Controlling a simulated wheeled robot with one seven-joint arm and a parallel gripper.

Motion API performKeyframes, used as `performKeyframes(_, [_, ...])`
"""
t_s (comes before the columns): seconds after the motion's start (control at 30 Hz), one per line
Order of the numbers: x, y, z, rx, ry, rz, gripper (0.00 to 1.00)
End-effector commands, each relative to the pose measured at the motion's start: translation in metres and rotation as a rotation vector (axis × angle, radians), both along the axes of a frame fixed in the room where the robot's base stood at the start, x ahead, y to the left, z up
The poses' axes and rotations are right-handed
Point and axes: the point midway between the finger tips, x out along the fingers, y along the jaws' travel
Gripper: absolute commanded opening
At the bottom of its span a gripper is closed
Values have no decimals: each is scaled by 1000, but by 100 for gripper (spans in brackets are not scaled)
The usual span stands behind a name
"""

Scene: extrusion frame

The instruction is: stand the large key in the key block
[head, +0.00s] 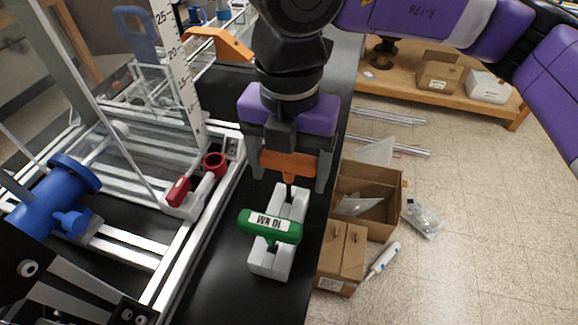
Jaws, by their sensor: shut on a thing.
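The key block (258,262) is a pale grey, stepped block on the black bench top. A green-handled key (269,226) marked "10 MM" stands at the block's near part, its handle across the top. My gripper (288,172) is above the far end of the block, fingers pointing down. It is shut on an orange-handled key (288,164), with the handle lying crosswise between the fingers. A short dark shaft shows below the orange handle at the block's far end. I cannot tell whether its tip is in a hole. The picture does not settle which key is the large one.
Left of the block is an aluminium extrusion frame (175,262) with a blue fitting (45,205), red-capped parts (214,163) and an upright ruler (178,65). Right, below the bench edge, are cardboard boxes (342,252). The bench in front of the block is clear.

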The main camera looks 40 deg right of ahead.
Motion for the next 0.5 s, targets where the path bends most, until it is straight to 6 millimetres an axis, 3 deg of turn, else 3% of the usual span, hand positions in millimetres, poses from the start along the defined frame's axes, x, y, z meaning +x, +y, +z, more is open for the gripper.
performKeyframes(0.5, [0, 0, -14, 0, 0, 0, 20])
